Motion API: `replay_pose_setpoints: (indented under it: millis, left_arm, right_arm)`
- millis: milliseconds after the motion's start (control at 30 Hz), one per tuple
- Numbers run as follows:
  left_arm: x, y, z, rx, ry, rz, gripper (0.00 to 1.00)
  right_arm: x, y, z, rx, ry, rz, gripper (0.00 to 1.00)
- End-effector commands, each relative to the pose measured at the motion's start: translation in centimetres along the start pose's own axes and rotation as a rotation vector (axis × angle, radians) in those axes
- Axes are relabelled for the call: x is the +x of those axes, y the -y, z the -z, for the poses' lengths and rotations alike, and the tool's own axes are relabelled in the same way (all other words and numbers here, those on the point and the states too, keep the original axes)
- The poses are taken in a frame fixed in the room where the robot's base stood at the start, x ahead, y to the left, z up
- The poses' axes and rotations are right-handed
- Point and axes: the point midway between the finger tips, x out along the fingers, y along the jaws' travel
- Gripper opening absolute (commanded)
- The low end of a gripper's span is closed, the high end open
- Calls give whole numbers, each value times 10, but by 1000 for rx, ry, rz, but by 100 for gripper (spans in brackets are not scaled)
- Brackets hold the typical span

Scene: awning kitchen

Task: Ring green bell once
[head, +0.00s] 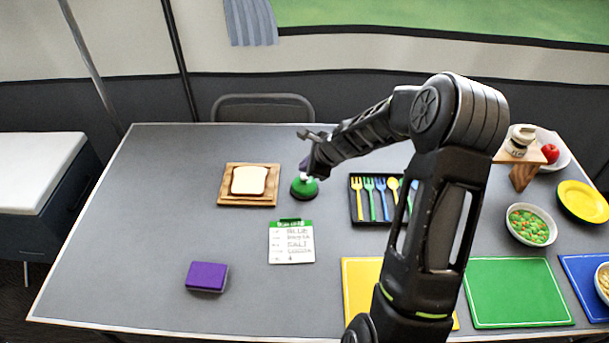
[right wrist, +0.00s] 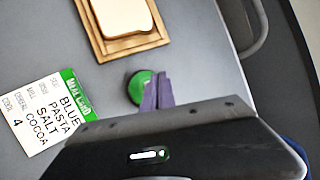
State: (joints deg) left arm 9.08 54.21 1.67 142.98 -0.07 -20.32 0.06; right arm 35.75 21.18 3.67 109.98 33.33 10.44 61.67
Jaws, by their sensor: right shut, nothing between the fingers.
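The green bell (head: 304,188) stands on the grey table, between the bread board and the cutlery tray. It has a dark base and a light top. My right gripper (head: 305,166) is shut and empty, with its fingertips right above the bell's top. In the right wrist view the purple-grey fingers (right wrist: 158,92) overlap the green bell (right wrist: 137,88) and hide part of it. I cannot tell whether the fingertips touch it. My left gripper is not in view.
A bread slice lies on a wooden board (head: 225,199) left of the bell. A menu card (head: 291,245) lies in front. A cutlery tray (head: 358,212) is at the right. A purple block (head: 206,277) and yellow, green (head: 515,292) and blue mats lie nearer. The table's left side is mostly clear.

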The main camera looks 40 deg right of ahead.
Motion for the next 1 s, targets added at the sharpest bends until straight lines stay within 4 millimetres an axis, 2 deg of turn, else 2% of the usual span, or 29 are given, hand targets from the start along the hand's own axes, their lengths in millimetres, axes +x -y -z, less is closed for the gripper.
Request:
replay_pose_setpoints:
  millis: [700, 1000]
  left_arm:
    - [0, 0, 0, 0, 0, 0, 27]
    - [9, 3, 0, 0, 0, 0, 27]
  right_arm:
    - [0, 0, 0, 0, 0, 0, 0]
    - [7, -4, 4, -1, 0, 0, 0]
